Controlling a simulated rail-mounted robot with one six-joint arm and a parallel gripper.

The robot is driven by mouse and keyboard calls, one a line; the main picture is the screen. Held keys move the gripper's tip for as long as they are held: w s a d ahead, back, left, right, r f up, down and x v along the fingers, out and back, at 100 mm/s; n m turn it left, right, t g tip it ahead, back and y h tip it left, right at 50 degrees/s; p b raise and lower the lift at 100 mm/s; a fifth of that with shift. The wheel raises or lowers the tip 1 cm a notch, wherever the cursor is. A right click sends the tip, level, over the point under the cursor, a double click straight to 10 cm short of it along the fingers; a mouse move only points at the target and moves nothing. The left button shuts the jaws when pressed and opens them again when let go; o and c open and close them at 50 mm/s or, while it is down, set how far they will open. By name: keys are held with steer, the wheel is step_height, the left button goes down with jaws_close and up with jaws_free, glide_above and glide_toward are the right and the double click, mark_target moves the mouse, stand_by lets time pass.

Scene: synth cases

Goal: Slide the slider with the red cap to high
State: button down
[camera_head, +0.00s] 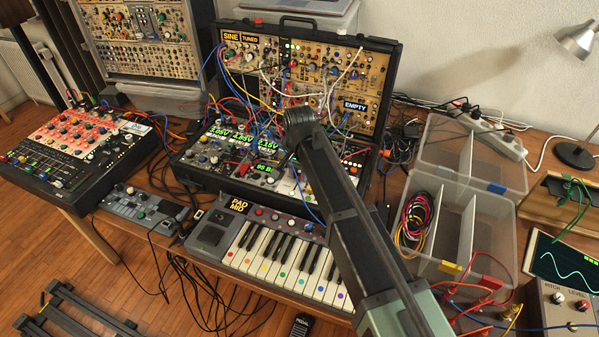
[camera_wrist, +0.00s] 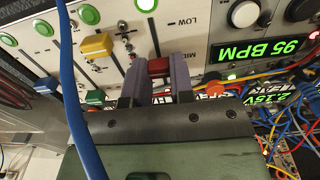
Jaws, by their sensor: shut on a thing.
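The slider panel (camera_wrist: 150,35) is white and shows close in the wrist view, its lettering upside down. A red cap (camera_wrist: 158,67) sits between the two fingers of my gripper (camera_wrist: 159,78), which is shut on it. The cap is on the side of the MID marking away from LOW; no HIGH marking is visible. A yellow cap (camera_wrist: 96,46), a green cap (camera_wrist: 95,97) and a blue cap (camera_wrist: 45,86) stand to its left. In the head view my gripper (camera_head: 300,116) is at the open synth case (camera_head: 390,90), and my arm hides the red cap.
A blue cable (camera_wrist: 68,70) crosses the left of the wrist view, near the caps. Many patch cables (camera_wrist: 285,115) hang to the right of my gripper. A keyboard (camera_head: 270,255) lies in front of the case, and a clear divided box (camera_head: 455,190) stands to its right.

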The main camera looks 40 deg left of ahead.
steer(key=w, duration=0.2)
steer(key=w+a, duration=0.1)
steer(key=w, duration=0.1)
steer(key=c, duration=1)
jaws_free()
steer(key=shift+o, duration=0.2)
step_height(320, 180, up, 11)
steer(key=p, duration=1)
steer(key=shift+p, duration=0.4)
steer(key=shift+f, duration=0.1)
